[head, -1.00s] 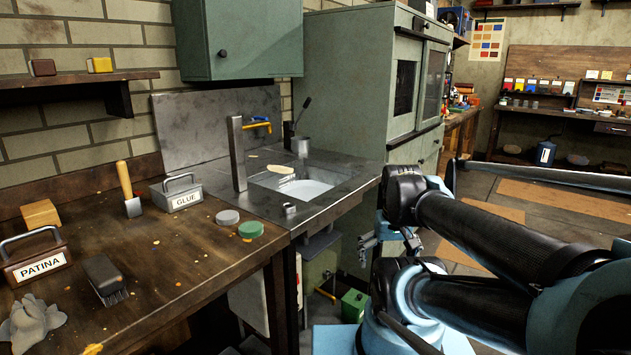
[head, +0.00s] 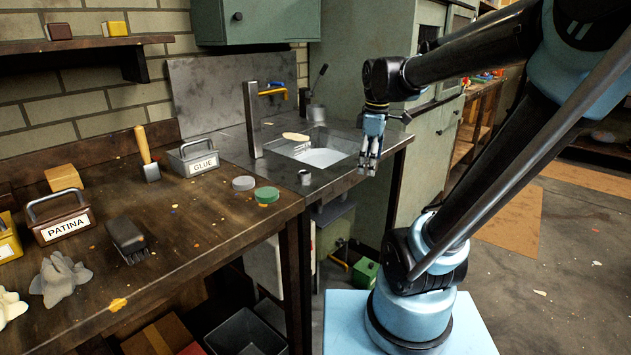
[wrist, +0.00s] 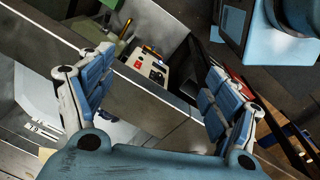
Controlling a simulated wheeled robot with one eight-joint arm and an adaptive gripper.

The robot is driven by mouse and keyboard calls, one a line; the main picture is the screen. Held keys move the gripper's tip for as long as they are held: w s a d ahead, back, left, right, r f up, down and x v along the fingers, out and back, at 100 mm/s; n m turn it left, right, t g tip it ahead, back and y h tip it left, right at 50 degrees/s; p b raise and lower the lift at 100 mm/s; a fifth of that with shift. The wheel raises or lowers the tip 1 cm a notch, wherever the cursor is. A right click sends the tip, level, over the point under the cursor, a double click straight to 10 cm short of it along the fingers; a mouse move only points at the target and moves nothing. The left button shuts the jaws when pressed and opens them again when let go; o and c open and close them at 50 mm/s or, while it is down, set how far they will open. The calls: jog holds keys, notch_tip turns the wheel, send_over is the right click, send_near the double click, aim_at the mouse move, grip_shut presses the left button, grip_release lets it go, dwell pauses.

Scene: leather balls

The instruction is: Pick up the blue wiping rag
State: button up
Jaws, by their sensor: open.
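I do not see a clearly blue rag in either view. A crumpled grey cloth-like thing (head: 60,278) lies on the wooden bench at the front left, with a pale cream one (head: 9,307) beside it, cut by the picture's left edge. My gripper (head: 368,166) hangs pointing down at the right end of the sink counter, far from both. In the wrist view my gripper (wrist: 150,95) has its blue-padded fingers spread wide, with nothing held between them.
The wooden bench (head: 185,225) bears a PATINA box (head: 67,228), a GLUE box (head: 203,166), a brush (head: 126,236), a scraper (head: 147,153) and two round tins. The sink (head: 325,158) adjoins it. A black bin (head: 245,335) and green box (head: 366,271) stand below. Floor at right is open.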

jog(key=w+a+r+n, duration=0.1)
jog(key=w+a+n, duration=0.1)
jog(key=w+a+r+n, duration=0.1)
jog(key=w+a+n, duration=0.1)
jog(key=w, duration=0.1)
jog(key=w+a+r+n, duration=0.1)
jog(key=w+a+n, duration=0.1)
jog(key=a+n, duration=0.1)
jog(key=shift+w+r+g, duration=0.25)
jog(key=shift+w+g, duration=0.05)
jog(key=shift+w, duration=0.1)
jog(key=w+a+n, duration=0.7)
jog(key=a+n, duration=0.1)
jog(key=a, duration=0.1)
jog(key=shift+g, duration=0.3)
jog(key=f, duration=1.1)
jog(key=shift+w+a, duration=0.2)
jog(key=shift+a+f, duration=0.15)
jog(key=shift+f, duration=2.6)
jog(key=c, duration=1.2)
